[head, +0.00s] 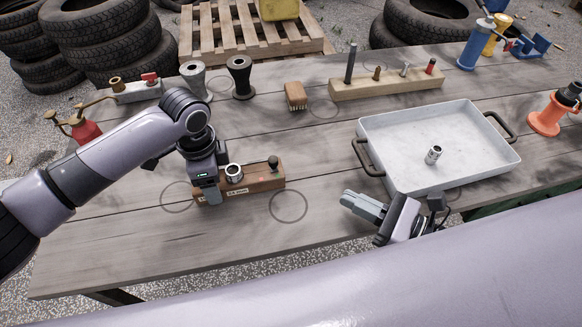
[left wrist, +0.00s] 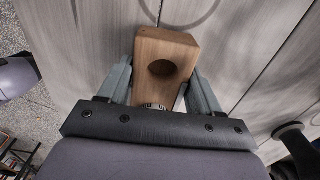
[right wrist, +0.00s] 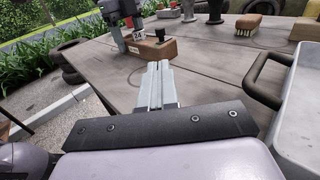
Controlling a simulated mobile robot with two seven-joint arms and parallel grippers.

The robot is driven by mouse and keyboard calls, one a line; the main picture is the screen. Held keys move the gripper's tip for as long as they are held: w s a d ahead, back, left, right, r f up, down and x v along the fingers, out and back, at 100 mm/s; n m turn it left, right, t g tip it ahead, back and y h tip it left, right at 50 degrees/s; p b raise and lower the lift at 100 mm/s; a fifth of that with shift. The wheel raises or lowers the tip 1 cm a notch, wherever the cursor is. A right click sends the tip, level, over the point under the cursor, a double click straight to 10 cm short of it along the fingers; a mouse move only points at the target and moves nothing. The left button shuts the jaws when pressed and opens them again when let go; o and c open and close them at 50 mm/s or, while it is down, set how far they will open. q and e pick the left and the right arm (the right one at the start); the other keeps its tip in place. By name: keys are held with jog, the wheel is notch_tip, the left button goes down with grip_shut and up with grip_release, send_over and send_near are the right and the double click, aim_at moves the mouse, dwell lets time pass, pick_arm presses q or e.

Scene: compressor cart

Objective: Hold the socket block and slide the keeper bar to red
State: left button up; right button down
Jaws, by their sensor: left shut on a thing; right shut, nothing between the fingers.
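The wooden socket block (head: 262,179) lies on the bench with a pale label on its front side. A metal socket (head: 234,173) stands in it, and a black knob (head: 273,162) rises near its right end. My left gripper (head: 208,190) is shut on the block's left end. The left wrist view shows the block (left wrist: 165,55) between the two fingers, with a round dark hole in its face. My right gripper (head: 352,204) is shut and empty, right of the block and apart from it. In the right wrist view the block (right wrist: 160,48) is beyond the closed fingertips. I cannot make out the keeper bar or a red mark.
A white metal tray (head: 385,135) holding one loose socket (head: 433,155) stands beyond my right gripper. A wooden rack (head: 385,85) with several pegs and a brush (head: 295,96) lie farther back. The bench between the block and my right gripper is clear.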

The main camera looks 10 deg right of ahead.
aim_at(277, 163)
jog(key=x, duration=1.4)
jog(key=shift+a, duration=1.65)
pick_arm(q)
jog(key=shift+d, duration=0.1)
pick_arm(e)
jog(key=v, duration=1.4)
